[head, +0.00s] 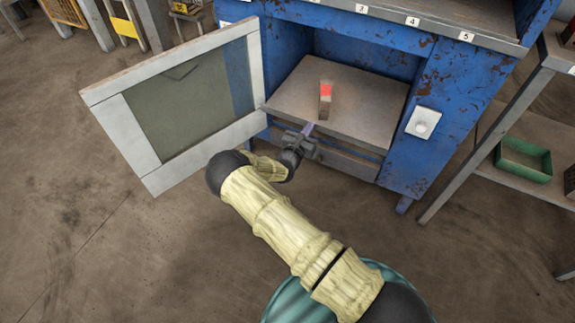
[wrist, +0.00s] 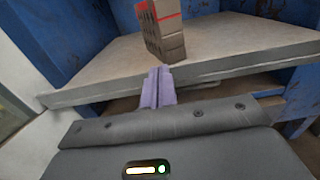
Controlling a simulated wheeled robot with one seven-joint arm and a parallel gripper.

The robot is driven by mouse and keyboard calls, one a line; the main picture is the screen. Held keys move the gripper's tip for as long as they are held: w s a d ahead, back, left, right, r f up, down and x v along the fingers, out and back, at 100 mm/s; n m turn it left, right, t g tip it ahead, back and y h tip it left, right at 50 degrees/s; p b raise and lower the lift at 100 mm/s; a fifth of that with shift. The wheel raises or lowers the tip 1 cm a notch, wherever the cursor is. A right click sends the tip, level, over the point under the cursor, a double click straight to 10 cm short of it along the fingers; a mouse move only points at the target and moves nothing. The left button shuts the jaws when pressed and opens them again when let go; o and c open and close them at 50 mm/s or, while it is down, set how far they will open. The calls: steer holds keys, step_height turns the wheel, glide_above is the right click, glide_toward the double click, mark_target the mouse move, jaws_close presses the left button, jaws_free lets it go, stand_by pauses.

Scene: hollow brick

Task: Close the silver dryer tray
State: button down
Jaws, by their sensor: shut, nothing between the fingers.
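The dryer tray (head: 358,98) is a flat grey slab sticking out of the open front of the blue dryer cabinet (head: 400,150). A small brick (head: 325,103) with a red top stands on it; in the wrist view the brick (wrist: 163,32) shows rows of holes. My gripper (head: 308,130) is shut and empty at the tray's front edge. In the wrist view its purple fingers (wrist: 158,88) point at the tray's front edge (wrist: 215,70), just below the brick. I cannot tell whether they touch the tray.
The cabinet's glass-panelled door (head: 190,95) stands wide open on the left. A white panel with a round knob (head: 421,125) is on the right post. A shelf with a green bin (head: 522,160) stands at right. The floor at left is clear.

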mark_target(319, 113)
steer(key=b+x, duration=0.1)
steer(key=x, duration=0.8)
steer(key=shift+w+f, duration=0.1)
steer(key=shift+w+d+r, duration=0.15)
steer(key=shift+w+r, duration=0.1)
steer(key=shift+r, duration=0.25)
steer(key=shift+s+a, duration=0.1)
steer(key=shift+a, duration=0.2)
steer(key=shift+s+d+p, duration=0.15)
steer(key=shift+s+p, duration=0.1)
steer(key=shift+p, duration=0.25)
steer(key=shift+s+p, duration=0.35)
steer(key=shift+p, duration=0.05)
steer(key=p+v, duration=0.4)
steer(key=v, duration=0.9)
steer(key=shift+f+p, duration=0.3)
steer(key=shift+f, duration=0.15)
